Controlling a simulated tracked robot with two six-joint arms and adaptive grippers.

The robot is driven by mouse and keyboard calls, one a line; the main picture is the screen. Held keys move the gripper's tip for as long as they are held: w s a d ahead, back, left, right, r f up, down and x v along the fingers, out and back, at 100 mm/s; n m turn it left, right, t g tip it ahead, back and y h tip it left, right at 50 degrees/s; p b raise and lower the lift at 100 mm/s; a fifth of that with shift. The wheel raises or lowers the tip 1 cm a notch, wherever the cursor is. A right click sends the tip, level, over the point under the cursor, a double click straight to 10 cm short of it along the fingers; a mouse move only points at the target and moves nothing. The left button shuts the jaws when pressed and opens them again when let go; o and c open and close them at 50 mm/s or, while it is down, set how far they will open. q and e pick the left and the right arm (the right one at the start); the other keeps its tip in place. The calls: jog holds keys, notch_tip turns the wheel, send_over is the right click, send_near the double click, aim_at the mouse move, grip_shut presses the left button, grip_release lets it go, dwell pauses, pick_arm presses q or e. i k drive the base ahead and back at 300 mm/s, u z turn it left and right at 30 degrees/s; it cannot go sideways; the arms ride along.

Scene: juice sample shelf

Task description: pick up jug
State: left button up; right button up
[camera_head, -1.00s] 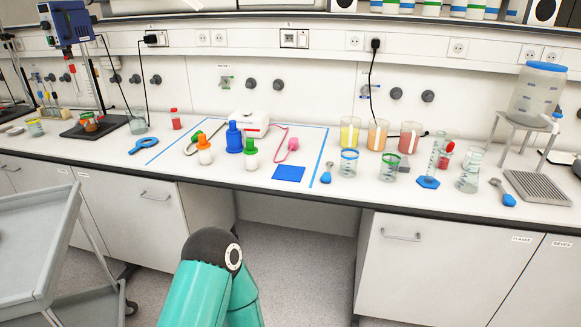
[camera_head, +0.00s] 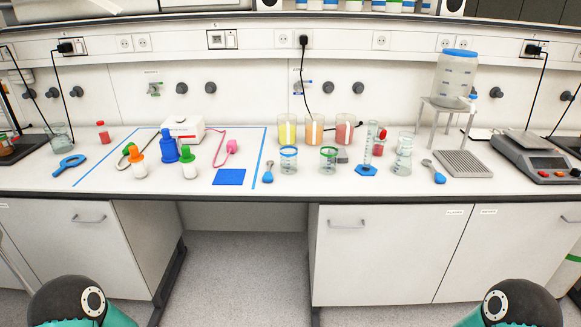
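No single thing is clearly marked as the jug. Three clear vessels of juice stand in a row at the back of the bench: a yellow one (camera_head: 287,131), an orange one (camera_head: 315,130) and a red one (camera_head: 345,131). A large clear container with a blue lid (camera_head: 455,78) stands upright on a white stand (camera_head: 433,115) to their right. Only rounded parts of my two arms show at the bottom left and bottom right. Both grippers are out of view, and nothing of mine touches the bench.
In front of the juices stand a blue-rimmed beaker (camera_head: 288,160), a green-rimmed beaker (camera_head: 328,161), a measuring cylinder (camera_head: 367,155) and a clear glass (camera_head: 403,154). Coloured bottles (camera_head: 169,147) stand left inside blue tape. A balance (camera_head: 538,160) is at right. Open floor lies before the bench.

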aim_at(345, 122)
jog(key=u, duration=0.1)
jog(key=i, duration=1)
jog(key=z, duration=0.1)
